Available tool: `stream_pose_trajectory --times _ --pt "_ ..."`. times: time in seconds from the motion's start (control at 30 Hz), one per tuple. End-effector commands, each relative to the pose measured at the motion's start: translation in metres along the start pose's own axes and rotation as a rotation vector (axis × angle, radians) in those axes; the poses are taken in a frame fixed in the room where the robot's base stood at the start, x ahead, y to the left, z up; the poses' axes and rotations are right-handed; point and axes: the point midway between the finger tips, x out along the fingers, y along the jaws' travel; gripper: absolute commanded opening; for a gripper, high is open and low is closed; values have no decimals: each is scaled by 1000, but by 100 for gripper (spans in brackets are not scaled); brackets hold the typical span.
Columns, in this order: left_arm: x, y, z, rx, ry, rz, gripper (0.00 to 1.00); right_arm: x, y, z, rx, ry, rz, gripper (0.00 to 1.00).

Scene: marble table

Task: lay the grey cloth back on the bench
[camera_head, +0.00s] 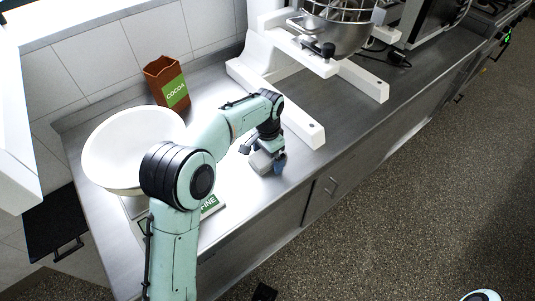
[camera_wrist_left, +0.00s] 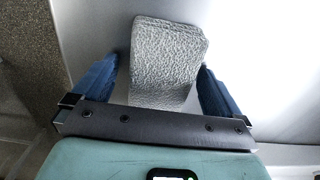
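The grey cloth (camera_head: 262,162) is a small folded bundle at the front part of the steel bench (camera_head: 232,178). In the left wrist view the cloth (camera_wrist_left: 168,55) looks pale and wrinkled, and its near end lies between my two blue fingers. My left gripper (camera_head: 268,165) is low over the bench at the cloth. My right gripper is not in view.
A white bowl (camera_head: 125,142) and a brown cocoa box (camera_head: 165,82) stand at the left and back. A green-labelled pack (camera_head: 211,205) lies partly behind my left arm. The bench's front edge is close.

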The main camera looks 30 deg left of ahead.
Motion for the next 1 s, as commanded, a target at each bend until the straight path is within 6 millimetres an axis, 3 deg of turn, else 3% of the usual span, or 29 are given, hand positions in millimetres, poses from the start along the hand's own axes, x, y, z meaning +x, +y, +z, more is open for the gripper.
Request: stream_pose_trajectory --times 0.3,0.7,1.0 --pt "0 0 0 0 2 -1 100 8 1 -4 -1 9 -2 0" --pt "-94 5 -6 1 5 -2 100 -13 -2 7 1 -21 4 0" --pt "-133 5 -6 0 1 0 100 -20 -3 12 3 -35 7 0"
